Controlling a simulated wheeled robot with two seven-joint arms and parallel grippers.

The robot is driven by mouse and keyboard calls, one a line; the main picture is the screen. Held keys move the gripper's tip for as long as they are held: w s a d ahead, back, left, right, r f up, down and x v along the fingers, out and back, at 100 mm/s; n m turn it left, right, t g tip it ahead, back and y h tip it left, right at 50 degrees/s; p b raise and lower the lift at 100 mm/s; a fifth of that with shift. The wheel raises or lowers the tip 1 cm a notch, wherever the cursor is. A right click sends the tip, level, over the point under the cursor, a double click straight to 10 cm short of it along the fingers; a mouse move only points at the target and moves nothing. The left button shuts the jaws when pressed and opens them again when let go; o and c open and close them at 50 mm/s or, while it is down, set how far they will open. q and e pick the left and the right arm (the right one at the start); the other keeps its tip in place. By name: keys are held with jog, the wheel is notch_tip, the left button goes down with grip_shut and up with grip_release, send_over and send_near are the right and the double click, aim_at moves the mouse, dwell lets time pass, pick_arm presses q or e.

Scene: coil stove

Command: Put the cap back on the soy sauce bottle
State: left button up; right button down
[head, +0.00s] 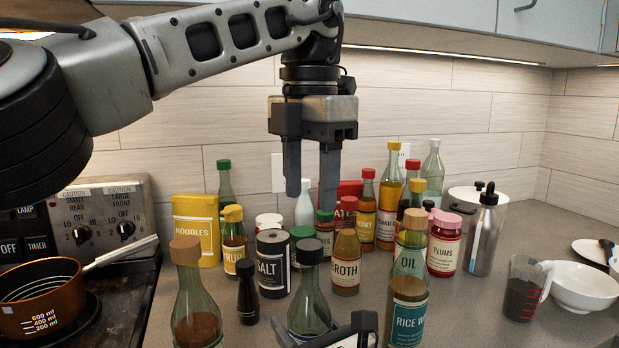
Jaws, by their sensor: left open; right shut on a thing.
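I cannot read a soy sauce label on any bottle, and I cannot pick out a loose cap. My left gripper (309,197) is open and empty, pointing down above the group of bottles, with the wall behind it. My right gripper (322,338) is at the bottom edge, mostly cut off, and shut around the lower part of a green glass bottle with a dark top (309,295). That bottle stands upright; its label is hidden. A small dark bottle (247,292) stands left of it.
A brown-topped bottle (195,310) stands front left, the rice wine bottle (407,312) front right. The salt canister (272,265), broth bottle (346,265) and several jars crowd behind. A pan (45,312) sits on the stove. A measuring jug (522,292) and white bowl (580,288) are right.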

aim_at(309, 244)
pick_arm(q)
notch_tip(309, 244, down, 8)
jog(key=shift+r, duration=0.1)
dwell(0.4)
jog(key=c, duration=1)
jog(key=shift+c, duration=0.2)
jog(key=o, duration=1.2)
jog(key=shift+r, duration=0.1)
